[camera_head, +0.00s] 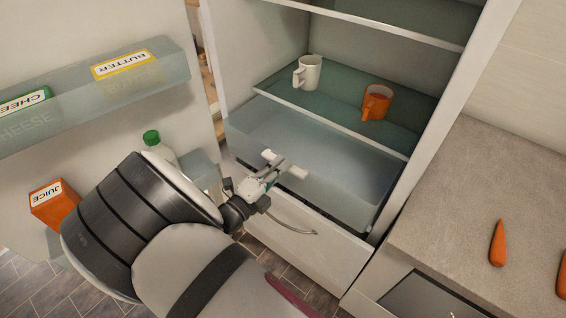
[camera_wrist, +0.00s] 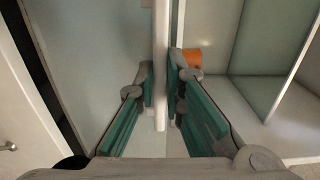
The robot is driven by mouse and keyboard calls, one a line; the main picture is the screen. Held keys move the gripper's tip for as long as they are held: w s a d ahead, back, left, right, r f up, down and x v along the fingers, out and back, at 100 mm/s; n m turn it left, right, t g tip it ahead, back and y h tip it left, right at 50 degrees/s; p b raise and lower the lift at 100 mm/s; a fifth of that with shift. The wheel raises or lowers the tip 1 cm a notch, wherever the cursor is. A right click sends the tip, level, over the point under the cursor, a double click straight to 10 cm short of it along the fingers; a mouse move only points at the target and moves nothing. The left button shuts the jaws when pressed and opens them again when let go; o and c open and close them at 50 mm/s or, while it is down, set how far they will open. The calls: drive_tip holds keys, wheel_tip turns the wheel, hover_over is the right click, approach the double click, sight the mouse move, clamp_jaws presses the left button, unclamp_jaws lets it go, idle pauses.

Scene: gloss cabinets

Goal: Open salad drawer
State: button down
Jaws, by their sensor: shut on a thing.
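The salad drawer (camera_head: 340,200) is the wide translucent bin low in the open fridge, under the glass shelf. Its front stands out past the shelf edge, and I can see down into it; it looks empty. My gripper (camera_head: 284,165) is at the drawer's front, left of its middle. My arm hides some of the area below and left of the drawer.
A white mug (camera_head: 308,73) and an orange mug (camera_head: 376,103) stand on the glass shelf (camera_head: 335,100) above. The open fridge door at left carries butter (camera_head: 125,65), cheese (camera_head: 25,101) and juice (camera_head: 54,204). A counter (camera_head: 470,210) with carrots (camera_head: 497,243) is at right.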

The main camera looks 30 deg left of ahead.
drive_tip(key=c, duration=1.7)
unclamp_jaws()
